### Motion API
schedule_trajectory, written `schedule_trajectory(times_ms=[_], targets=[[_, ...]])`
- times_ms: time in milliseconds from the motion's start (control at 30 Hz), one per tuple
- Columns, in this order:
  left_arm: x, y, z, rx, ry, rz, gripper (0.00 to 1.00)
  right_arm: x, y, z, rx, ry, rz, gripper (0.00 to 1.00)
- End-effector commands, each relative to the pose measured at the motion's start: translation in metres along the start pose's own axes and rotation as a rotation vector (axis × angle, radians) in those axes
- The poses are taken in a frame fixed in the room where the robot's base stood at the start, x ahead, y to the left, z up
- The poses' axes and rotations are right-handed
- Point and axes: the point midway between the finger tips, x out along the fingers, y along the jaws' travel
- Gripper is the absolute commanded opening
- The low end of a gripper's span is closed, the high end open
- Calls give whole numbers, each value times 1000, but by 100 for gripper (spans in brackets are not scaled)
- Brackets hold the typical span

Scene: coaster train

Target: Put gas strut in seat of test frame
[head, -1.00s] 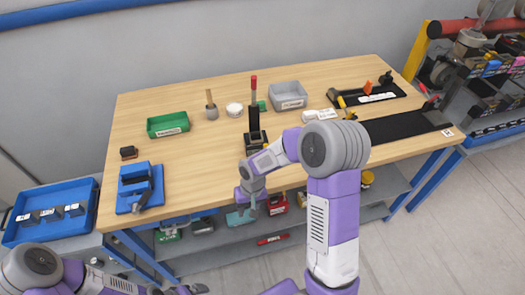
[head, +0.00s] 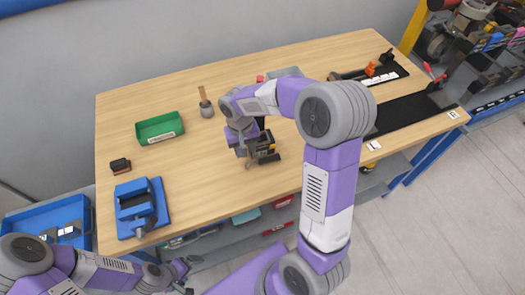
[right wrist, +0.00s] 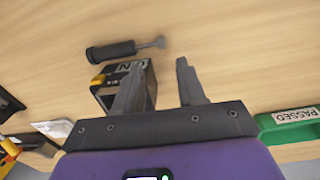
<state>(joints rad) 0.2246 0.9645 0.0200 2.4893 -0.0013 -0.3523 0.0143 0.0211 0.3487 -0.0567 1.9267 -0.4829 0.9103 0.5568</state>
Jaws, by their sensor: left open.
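In the right wrist view, a black cylinder with a thin grey rod, apparently the gas strut (right wrist: 125,48), appears to lie on the table beside a dark box-like fixture (right wrist: 148,88). I cannot see the seat clearly. My left gripper (head: 187,276) is open and empty, low in front of the table.
A green tray (head: 160,128) and a wooden-handled tool in a holder (head: 205,103) stand left of my right arm. A blue fixture (head: 141,207) sits at front left. Black mats (head: 405,116) lie at right.

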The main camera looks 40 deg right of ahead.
Motion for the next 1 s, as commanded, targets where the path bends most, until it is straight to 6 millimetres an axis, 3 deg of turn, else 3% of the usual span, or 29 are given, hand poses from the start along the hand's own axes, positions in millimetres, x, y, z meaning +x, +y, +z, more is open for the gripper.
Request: schedule_trajectory(times_ms=[433, 767, 1000], targets=[[12, -5, 0, 0, -1, 0, 100, 61, -7, 1, -1, -4, 1, 40], [12, -5, 0, 0, -2, 0, 100, 68, -7, 1, 1, -1, -1, 40], [12, -5, 0, 0, -2, 0, 100, 68, -7, 1, 0, -1, -1, 5]])
